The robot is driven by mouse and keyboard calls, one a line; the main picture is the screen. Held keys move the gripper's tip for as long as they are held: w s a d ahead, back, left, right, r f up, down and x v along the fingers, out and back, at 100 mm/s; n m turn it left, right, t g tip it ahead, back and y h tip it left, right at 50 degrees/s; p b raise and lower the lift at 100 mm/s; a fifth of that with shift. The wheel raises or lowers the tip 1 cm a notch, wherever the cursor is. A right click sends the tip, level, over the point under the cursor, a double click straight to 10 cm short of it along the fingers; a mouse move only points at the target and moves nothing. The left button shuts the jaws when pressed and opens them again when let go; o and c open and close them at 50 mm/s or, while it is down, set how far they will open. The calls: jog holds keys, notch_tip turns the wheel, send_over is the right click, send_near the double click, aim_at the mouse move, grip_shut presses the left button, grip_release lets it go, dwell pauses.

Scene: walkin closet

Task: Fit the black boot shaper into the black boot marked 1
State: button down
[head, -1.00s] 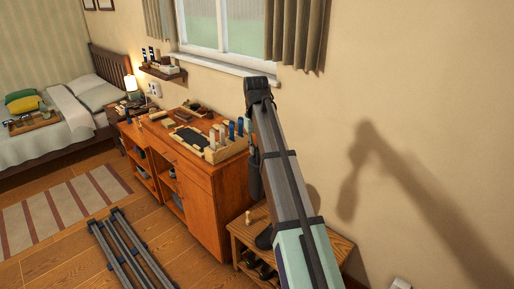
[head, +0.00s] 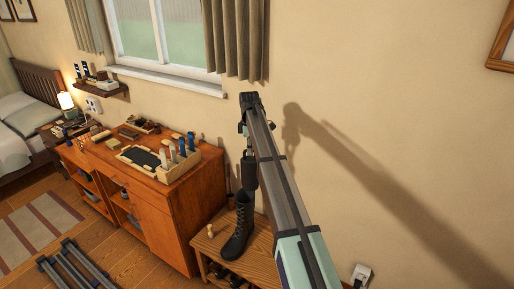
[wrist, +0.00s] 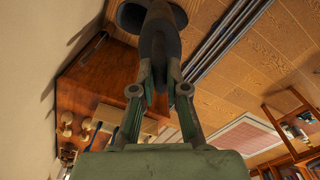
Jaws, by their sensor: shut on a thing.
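The black boot (head: 239,232) stands upright on a low wooden bench in the head view, its laced front partly visible. I cannot read its mark. My gripper, seen in the wrist view (wrist: 160,72), is shut on the dark boot shaper (wrist: 159,42). In the head view the shaper (head: 249,174) hangs at the left edge of my arm, close above the boot's top; my arm hides part of it. In the wrist view a dark round shape, apparently the boot's top (wrist: 130,15), lies beyond the shaper's far end. I cannot tell whether they touch.
The wooden bench (head: 262,240) holds a small pale peg-like piece (head: 210,231) left of the boot; dark footwear sits underneath. A wooden desk (head: 168,222) with a rack of coloured handles (head: 183,160) stands to the left.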

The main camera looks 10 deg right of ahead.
jog(key=w+a+f+n+p, duration=0.15)
jog(key=w+f+n, duration=0.25)
jog(key=w+n, duration=0.65)
notch_tip(320, 180, down, 24)
jog(key=s+n+b, duration=0.2)
jog(key=b, duration=0.6)
jog(key=shift+s+b, duration=0.25)
jog(key=shift+b, duration=0.1)
dwell(1.8)
jog(key=shift+a+f, duration=0.1)
jog(key=shift+f, duration=0.05)
dwell(0.4)
jog(key=c, duration=0.5)
grip_release()
jog(key=shift+c, duration=0.2)
notch_tip(320, 180, up, 14)
jog(key=p, duration=0.4)
jog(key=shift+p, duration=0.3)
dwell(1.2)
